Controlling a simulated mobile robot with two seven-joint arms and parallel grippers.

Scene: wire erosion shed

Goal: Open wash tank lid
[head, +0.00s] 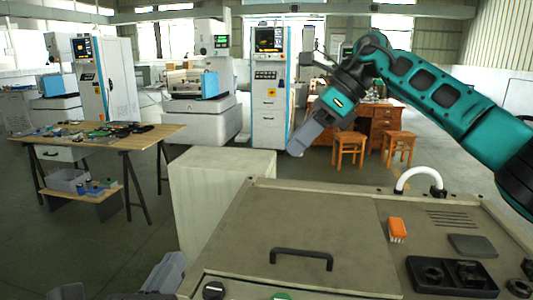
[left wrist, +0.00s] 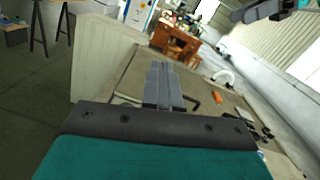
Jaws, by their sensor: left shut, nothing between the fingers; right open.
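The wash tank lid (head: 325,215) is a flat grey-beige panel on top of the tank, lying closed. Its black bar handle (head: 301,254) is near the front edge. In the left wrist view, the handle (left wrist: 195,104) is partly hidden behind my fingers. My left gripper (head: 170,268) is at the bottom left of the head view, left of the handle and apart from it. In the left wrist view, its fingers (left wrist: 164,75) are shut together and empty. My right gripper (head: 298,148) is open and empty, beyond the lid's back edge.
Right of the lid are an orange brush (head: 397,229), a white hose (head: 416,176), a dark pad (head: 472,245) and a black tray (head: 452,280). A pale block (head: 215,185) stands behind left. A workbench (head: 110,144) with tools is farther left, with open floor between.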

